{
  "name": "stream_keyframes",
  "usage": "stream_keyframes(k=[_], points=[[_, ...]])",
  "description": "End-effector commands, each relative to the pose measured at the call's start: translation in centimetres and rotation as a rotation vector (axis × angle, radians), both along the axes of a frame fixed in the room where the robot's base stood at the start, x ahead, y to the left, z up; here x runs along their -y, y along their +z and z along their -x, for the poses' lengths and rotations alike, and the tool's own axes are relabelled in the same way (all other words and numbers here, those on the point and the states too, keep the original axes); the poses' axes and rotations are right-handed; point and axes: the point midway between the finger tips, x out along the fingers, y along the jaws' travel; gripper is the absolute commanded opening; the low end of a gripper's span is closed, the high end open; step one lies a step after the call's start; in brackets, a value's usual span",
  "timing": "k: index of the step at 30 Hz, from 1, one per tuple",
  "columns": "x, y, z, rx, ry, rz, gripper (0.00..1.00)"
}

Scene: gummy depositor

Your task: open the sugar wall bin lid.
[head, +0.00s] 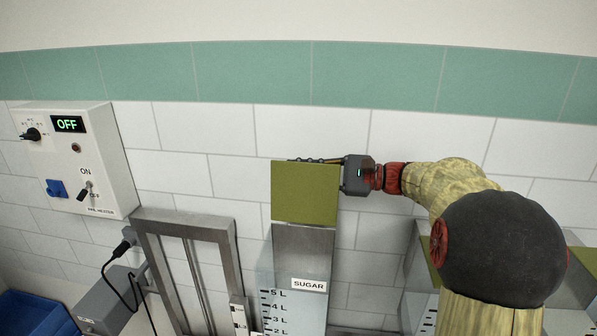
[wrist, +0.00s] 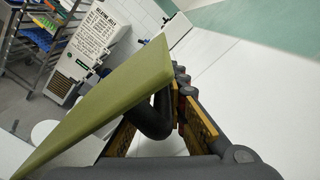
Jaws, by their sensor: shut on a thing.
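The sugar wall bin (head: 303,258) has a clear front with a litre scale and a SUGAR label. Its olive-green lid (head: 305,192) stands raised, its flat face turned to the head camera. The lid also crosses the wrist view as a long slanted slab (wrist: 105,97). My gripper (head: 318,161) reaches in from the right at the lid's upper edge, its fingers partly hidden behind it. In the wrist view my gripper (wrist: 160,112) is shut on the lid, with a dark rounded part between its yellow pads; the exact contact is partly hidden.
A control box (head: 82,160) reading OFF hangs on the wall at left. A metal frame (head: 185,235) stands left of the bin. Another bin with a green lid (head: 432,228) is at right, partly behind my arm. A blue crate (head: 35,313) is at lower left.

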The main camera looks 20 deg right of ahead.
Motion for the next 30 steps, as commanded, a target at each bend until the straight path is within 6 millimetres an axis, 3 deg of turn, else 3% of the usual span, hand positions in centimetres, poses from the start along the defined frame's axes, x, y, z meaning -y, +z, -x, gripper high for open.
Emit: stream_keyframes(k=[28, 29, 30], points=[[-1.3, 1.7, 1.9, 0.174, -0.001, 0.109, 0.00], [-1.3, 1.7, 1.9, 0.174, -0.001, 0.109, 0.13], [-1.3, 1.7, 1.9, 0.174, -0.001, 0.109, 0.15]])
